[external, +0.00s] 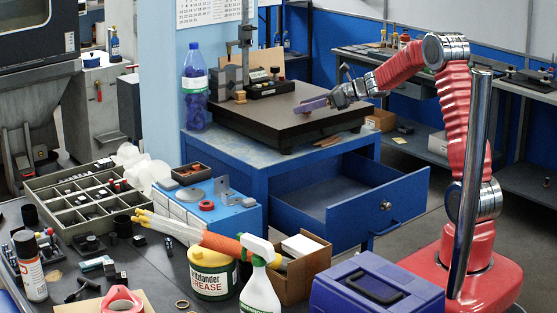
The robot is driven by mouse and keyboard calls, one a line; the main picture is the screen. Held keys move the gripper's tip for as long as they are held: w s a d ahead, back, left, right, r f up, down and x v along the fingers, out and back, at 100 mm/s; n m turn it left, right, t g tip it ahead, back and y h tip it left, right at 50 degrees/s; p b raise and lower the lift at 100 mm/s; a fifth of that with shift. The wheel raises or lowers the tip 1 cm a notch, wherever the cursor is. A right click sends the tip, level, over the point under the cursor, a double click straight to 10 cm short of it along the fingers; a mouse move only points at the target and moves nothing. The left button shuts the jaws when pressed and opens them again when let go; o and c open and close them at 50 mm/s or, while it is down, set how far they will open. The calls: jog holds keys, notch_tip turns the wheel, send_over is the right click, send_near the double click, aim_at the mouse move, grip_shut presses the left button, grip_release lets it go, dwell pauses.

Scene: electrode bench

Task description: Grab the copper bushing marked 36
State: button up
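No copper bushing with a readable 36 can be made out; the markings are too small at this distance. A small copper-brown piece (240,97) sits on the dark surface plate (262,122), near its back left. Another small reddish-brown piece (275,71) stands on a black block (270,89) behind it. My gripper (308,105) is low over the right part of the plate, pointing left, to the right of both pieces. A purple-grey part shows at its tip; I cannot tell whether that is its fingers or something held.
A height gauge (246,45) stands at the plate's back left, with a blue bottle (195,88) beside the plate. The blue drawer (345,198) below is open. The front bench is crowded with a compartment tray (75,212), grease tub (212,274), spray bottle (259,290) and blue toolbox (375,290).

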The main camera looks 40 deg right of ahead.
jog(key=c, duration=1.1)
jog(key=shift+r, duration=0.1)
notch_tip(320, 180, up, 10)
jog(key=shift+f, duration=0.1)
dwell(0.5)
